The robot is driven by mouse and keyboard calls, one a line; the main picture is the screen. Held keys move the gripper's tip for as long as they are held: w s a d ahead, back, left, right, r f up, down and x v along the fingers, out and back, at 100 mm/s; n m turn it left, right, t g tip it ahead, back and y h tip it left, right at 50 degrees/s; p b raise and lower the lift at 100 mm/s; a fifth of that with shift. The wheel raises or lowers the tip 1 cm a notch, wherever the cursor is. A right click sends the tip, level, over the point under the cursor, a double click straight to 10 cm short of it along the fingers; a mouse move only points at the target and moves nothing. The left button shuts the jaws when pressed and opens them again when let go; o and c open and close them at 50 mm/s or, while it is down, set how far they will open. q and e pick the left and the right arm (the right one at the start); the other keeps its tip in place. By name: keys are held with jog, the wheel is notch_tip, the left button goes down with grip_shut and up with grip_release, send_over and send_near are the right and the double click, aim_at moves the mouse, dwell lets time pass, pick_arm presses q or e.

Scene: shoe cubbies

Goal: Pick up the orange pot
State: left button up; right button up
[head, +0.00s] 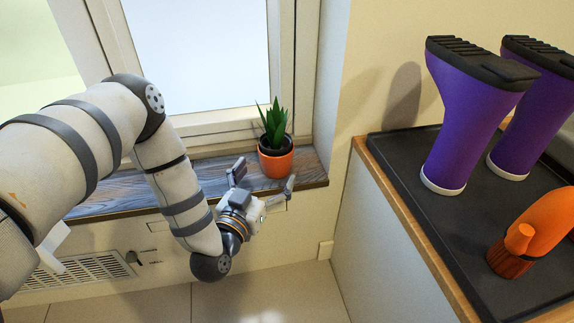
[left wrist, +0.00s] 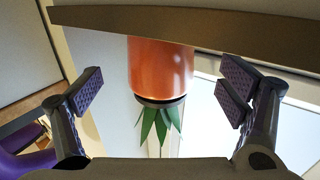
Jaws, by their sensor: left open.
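The orange pot (head: 275,163) stands upright on the dark wooden window sill and holds a spiky green plant (head: 273,122). My left gripper (head: 264,180) is open in front of the pot at the sill's front edge. In the left wrist view, which is upside down, the pot (left wrist: 160,68) lies ahead, between the two spread fingers of the gripper (left wrist: 163,88). Neither finger clearly touches it, and the space between them is empty up close. My right gripper is not in view.
The sill (head: 112,198) runs under a white-framed window, with a wall right of the pot. At right, a cabinet with a black tray (head: 408,188) bears purple boots (head: 460,130) and an orange brush-like thing (head: 540,228). A vent grille (head: 85,268) is below the sill.

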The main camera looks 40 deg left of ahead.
pick_arm(q)
jog(key=x, duration=0.2)
jog(key=b+x, duration=0.1)
jog(key=x, duration=0.1)
jog(key=b+x, duration=0.1)
jog(key=x, duration=0.1)
jog(key=shift+w+a+r, duration=0.1)
jog(key=shift+w+r, duration=0.05)
jog(key=shift+r, duration=0.15)
jog(key=c, duration=1.4)
